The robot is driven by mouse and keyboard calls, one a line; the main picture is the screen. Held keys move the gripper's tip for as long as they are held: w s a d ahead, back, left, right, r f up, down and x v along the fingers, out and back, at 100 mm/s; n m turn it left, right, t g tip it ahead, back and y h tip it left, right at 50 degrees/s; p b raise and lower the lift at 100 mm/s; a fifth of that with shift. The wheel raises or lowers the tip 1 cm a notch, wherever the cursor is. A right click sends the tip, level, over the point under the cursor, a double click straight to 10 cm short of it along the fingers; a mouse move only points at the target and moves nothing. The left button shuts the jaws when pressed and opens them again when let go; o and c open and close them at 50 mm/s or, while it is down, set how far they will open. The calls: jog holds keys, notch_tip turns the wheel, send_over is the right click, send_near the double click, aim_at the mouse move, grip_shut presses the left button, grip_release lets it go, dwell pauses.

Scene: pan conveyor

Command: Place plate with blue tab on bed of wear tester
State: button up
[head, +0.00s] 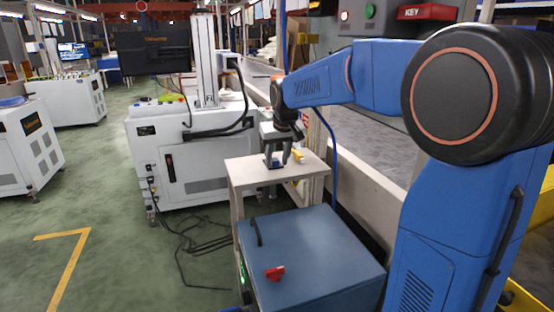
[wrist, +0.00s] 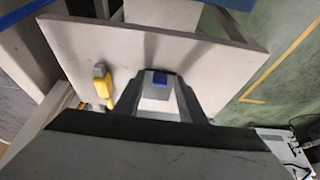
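My gripper (head: 278,160) points down at the top of a small pale table (head: 243,172), with its fingertips close to the surface.
A yellow and grey piece (wrist: 106,88) lies on the table left of the fingers; its yellow also shows in the head view (head: 299,157). A blue-grey box (head: 325,255) with a red knob (head: 275,273) stands in front. A white machine cabinet (head: 190,150) stands behind left. Green floor lies open at left.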

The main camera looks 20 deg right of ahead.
jog(key=v, duration=1.2)
jog(key=s+f, duration=0.6)
jog(key=s, duration=0.6)
jog(key=s+f, duration=0.7)
jog(key=s, duration=0.4)
jog(key=s+d+f, duration=0.1)
jog(key=s+f, duration=0.5)
jog(key=s, duration=0.6)
jog(key=shift+s+d+f, duration=0.1)
jog(key=shift+s+f, duration=0.1)
jog(key=shift+s, duration=0.1)
